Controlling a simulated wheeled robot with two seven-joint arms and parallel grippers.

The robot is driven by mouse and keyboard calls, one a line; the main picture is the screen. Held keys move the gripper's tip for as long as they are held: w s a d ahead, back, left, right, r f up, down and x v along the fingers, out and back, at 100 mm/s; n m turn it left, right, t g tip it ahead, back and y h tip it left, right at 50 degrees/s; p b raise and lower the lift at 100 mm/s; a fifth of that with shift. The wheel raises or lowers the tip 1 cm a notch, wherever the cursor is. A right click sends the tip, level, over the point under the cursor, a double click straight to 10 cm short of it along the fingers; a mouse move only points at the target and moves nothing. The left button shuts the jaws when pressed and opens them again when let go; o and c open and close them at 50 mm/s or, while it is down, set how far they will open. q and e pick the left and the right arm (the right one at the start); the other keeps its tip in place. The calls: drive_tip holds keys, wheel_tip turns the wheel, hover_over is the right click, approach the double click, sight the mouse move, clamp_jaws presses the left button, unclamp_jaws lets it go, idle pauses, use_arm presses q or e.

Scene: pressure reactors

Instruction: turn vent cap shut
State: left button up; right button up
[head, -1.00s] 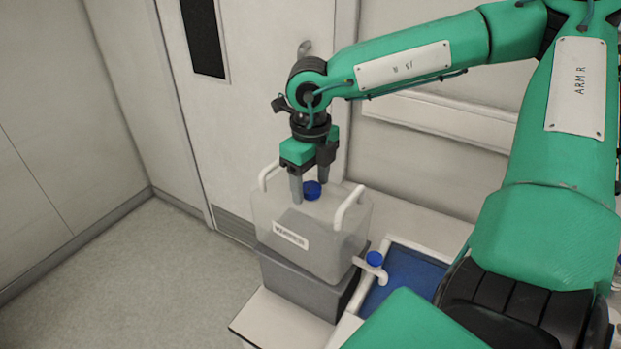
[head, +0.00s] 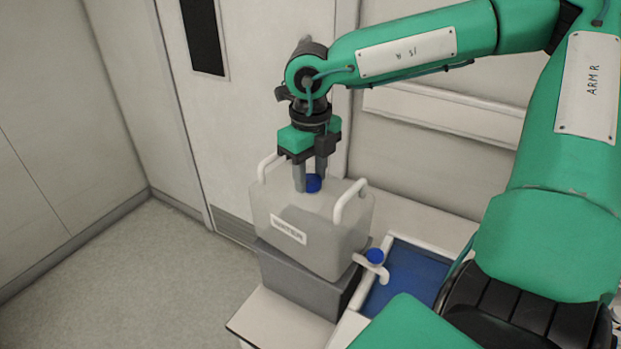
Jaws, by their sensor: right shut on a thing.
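The blue vent cap (head: 314,184) sits on top of a translucent water container (head: 330,235) with two white handles and a label. My right gripper (head: 311,184) points straight down over the container, its two fingers shut on the vent cap, one on each side. The fingers partly hide the cap. My left gripper is not in view.
The container stands on a grey block (head: 300,285) on a white bench (head: 270,318). A white spigot with a blue knob (head: 375,256) sticks out at its lower right, over a blue tray (head: 408,277). A door and wall stand close behind.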

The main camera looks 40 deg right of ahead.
sight(311, 179)
drive_tip(key=o, duration=1)
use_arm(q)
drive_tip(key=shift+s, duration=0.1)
use_arm(e)
drive_tip(key=shift+r, duration=0.3)
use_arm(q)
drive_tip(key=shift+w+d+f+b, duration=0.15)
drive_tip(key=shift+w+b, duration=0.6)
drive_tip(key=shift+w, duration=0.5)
use_arm(e)
wheel_tip(311, 179, up, 13)
drive_tip(key=shift+r, duration=0.1)
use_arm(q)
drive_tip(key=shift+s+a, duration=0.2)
